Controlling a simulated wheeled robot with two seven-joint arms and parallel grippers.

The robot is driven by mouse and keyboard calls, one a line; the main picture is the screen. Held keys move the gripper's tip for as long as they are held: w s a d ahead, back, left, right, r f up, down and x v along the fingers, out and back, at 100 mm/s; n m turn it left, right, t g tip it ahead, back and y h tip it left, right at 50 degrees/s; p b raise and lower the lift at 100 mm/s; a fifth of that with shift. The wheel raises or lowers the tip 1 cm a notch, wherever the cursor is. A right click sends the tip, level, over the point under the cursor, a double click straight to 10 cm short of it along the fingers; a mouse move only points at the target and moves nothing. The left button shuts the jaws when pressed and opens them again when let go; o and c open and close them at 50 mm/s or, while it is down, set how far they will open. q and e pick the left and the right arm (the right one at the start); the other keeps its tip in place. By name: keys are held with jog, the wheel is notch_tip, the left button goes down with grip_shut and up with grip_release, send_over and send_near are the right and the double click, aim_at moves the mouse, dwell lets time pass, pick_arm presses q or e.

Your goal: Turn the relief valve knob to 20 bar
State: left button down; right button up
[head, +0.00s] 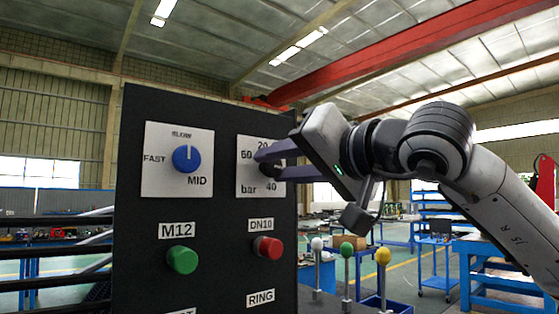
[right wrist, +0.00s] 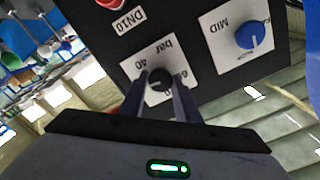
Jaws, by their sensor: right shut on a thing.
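The relief valve knob (right wrist: 159,80) is a small black dial on a white plate (right wrist: 143,58) marked bar, with 20, 40 and 60 around it. My right gripper (right wrist: 165,85) is shut on this knob, with one finger on each side. In the right wrist view a pale pointer mark shows on the knob's left part, between the 40 side and the hidden lower part of the plate; its exact reading is unclear. In the head view my right gripper (head: 270,163) covers most of the knob. My left gripper is not in view.
The black panel (head: 222,205) also carries a blue FAST/SLOW/MID knob (head: 187,159), a green M12 button (head: 182,260) and a red DN10 button (head: 267,248). White, green and yellow balls on rods (head: 347,250) stand to the panel's right, below my right arm.

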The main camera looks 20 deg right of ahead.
jog(key=shift+f+n, duration=0.1)
jog(key=shift+n, duration=0.5)
jog(key=o, duration=1)
jog(key=shift+s, duration=0.1)
jog(key=b+v, duration=0.2)
jog(key=v, duration=0.8)
